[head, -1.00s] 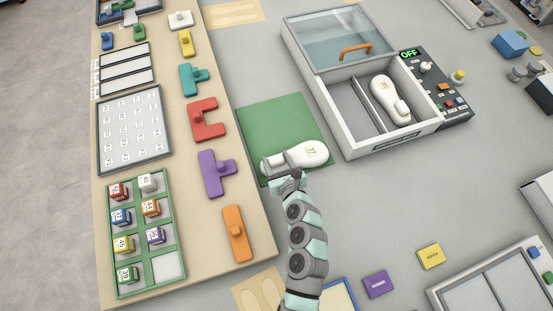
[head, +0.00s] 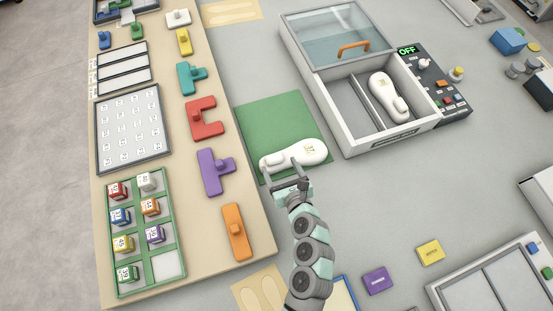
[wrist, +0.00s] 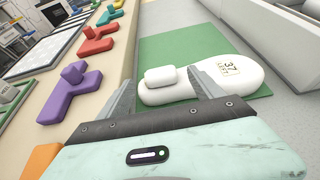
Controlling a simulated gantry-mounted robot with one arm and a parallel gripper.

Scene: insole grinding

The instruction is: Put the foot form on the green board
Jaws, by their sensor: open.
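The white foot form (head: 309,152), marked 37, lies flat along the front part of the green board (head: 270,118). Its raised heel block points left and its rounded toe points right. It also shows in the wrist view (wrist: 215,78), with green board (wrist: 180,48) behind it and a strip in front. My gripper (head: 282,169) is open at the near side of the form. In the wrist view its two fingers (wrist: 163,95) are spread apart around the heel block's near side, with nothing clamped between them.
A second white foot form (head: 383,92) lies in the open grey machine box (head: 343,146) at the back right. A beige board (head: 205,258) with coloured shapes, including a purple one (head: 212,173), runs along the left. Grey table between board and box is clear.

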